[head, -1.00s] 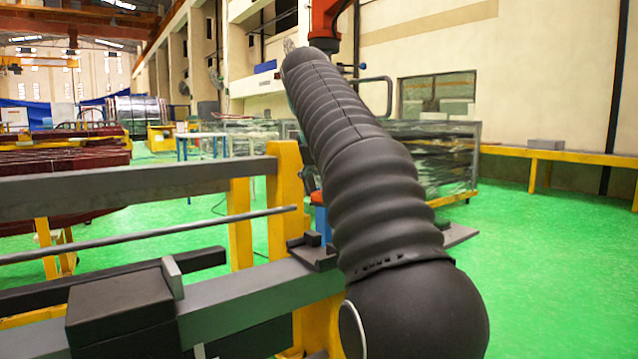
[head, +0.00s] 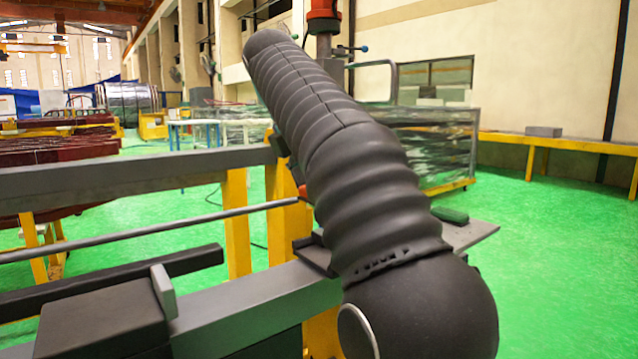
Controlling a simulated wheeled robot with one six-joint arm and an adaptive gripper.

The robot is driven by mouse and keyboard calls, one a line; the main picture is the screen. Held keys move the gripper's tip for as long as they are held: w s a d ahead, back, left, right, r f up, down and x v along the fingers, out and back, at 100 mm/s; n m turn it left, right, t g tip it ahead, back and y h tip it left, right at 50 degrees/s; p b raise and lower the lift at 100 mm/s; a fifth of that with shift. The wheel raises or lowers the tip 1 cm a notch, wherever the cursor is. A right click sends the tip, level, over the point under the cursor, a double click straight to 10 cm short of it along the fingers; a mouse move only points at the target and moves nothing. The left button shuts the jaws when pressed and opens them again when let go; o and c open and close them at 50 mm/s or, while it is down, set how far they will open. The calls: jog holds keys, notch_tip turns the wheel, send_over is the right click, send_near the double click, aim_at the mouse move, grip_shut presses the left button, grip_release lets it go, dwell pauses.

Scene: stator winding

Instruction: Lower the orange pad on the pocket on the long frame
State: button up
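My gripper is not visible; my black ribbed arm (head: 345,150) crosses the middle of the view and covers what lies behind it. I cannot identify the orange pad. A small orange-red bit (head: 303,190) shows at the arm's left edge, but I cannot tell what it belongs to. The long frame (head: 255,305) is a grey rail on yellow posts, running from lower left to behind my arm. A dark bracket (head: 315,255) sits on it at the arm's left edge. I cannot tell which part is the pocket.
A dark block (head: 100,320) with an upright grey plate (head: 163,290) is at lower left. A thin rod (head: 150,232) and a rear grey rail (head: 130,175) run behind. A green block (head: 450,215) lies on a grey plate (head: 472,236) right of my arm. Green floor is open at right.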

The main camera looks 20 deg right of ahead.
send_over(324, 256)
jog(key=a, duration=0.1)
jog(key=shift+s+a+f, duration=0.1)
jog(key=shift+f, duration=1)
jog(key=shift+s+a+f, duration=0.1)
jog(key=shift+f, duration=1)
jog(key=shift+f, duration=0.25)
jog(key=shift+f, duration=0.15)
jog(key=shift+f+b, duration=0.65)
jog(key=shift+f, duration=0.85)
jog(key=shift+f, duration=0.1)
jog(key=shift+f+b, duration=0.35)
jog(key=shift+f, duration=0.45)
jog(key=shift+r+p, duration=0.1)
jog(key=shift+p, duration=0.25)
jog(key=o, duration=0.8)
